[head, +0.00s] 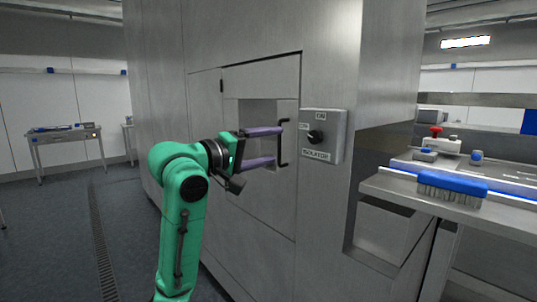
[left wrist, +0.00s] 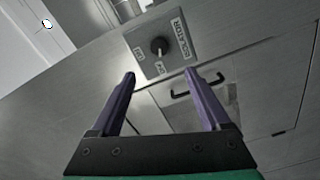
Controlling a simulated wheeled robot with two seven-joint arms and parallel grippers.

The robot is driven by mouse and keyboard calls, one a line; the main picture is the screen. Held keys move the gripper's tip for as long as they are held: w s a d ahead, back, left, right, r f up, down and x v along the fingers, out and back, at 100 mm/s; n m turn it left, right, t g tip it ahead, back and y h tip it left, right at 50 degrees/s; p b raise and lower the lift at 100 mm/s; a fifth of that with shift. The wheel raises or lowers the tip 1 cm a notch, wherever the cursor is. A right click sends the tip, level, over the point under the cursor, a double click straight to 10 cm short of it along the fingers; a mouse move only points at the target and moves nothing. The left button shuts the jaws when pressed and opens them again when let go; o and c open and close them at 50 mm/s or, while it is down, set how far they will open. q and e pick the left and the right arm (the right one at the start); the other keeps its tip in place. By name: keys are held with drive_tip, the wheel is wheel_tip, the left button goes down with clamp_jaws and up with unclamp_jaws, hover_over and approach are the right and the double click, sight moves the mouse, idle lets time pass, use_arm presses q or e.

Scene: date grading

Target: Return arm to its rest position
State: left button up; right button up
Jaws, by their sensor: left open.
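My left gripper (head: 278,146) is open and empty. Its two purple fingers are spread apart in front of the steel cabinet, and the green arm comes up from below. In the left wrist view the same gripper (left wrist: 160,75) has nothing between its fingers. A black bar handle (head: 284,151) on the cabinet door shows beyond the fingertips; in the left wrist view the handle (left wrist: 184,95) lies partly behind the right-hand finger. The grey isolator box (head: 337,137) with its black knob (head: 316,137) is right of the handle. My right gripper is not in view.
The steel cabinet (head: 330,55) fills the middle, close to my left arm. At right, a steel bench (head: 420,197) bears a blue brush (head: 452,184) and a red-topped device (head: 437,144). A table (head: 63,135) stands far left. The floor (head: 60,215) at left is clear.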

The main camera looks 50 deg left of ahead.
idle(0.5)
